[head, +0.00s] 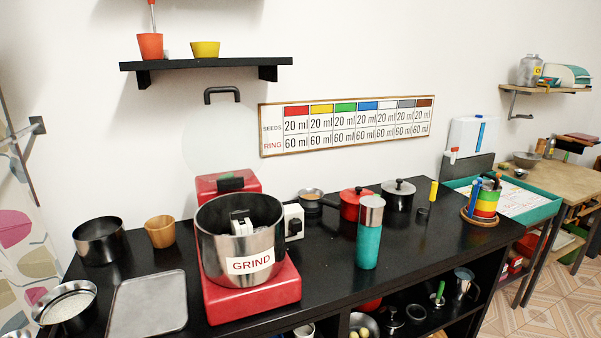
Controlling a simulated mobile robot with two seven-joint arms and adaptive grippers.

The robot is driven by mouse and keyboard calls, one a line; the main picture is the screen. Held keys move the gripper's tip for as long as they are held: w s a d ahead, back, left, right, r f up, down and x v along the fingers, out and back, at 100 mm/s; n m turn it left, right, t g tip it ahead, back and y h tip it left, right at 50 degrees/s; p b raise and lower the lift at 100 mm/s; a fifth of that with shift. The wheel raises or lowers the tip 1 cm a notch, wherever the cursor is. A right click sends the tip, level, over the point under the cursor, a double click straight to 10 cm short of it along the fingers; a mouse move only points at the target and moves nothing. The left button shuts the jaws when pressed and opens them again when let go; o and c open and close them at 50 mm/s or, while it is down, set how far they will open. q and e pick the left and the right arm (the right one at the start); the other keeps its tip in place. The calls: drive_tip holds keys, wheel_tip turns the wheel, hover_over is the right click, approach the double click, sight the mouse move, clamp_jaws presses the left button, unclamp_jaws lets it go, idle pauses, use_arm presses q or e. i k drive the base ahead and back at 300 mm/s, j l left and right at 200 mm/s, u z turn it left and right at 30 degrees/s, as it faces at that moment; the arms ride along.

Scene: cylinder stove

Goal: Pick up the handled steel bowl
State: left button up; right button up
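I cannot tell for sure which vessel is the handled steel bowl. A large steel bowl (212,248) labelled GRIND sits upright on a red machine base (255,300) on the black counter; grey and black parts show inside it. A shallow steel vessel (65,304) stands at the counter's lower left, and a dark steel pot (99,241) stands behind it. Neither of my grippers is in view.
A flat metal tray (147,304), wooden cup (160,232), teal flask (369,235), red pot (354,203) and lidded steel pot (398,195) share the black counter (420,240). Its right middle is clear. A black shelf (205,64) hangs above.

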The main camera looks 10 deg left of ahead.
sight(69, 309)
drive_tip(key=u, duration=1.75)
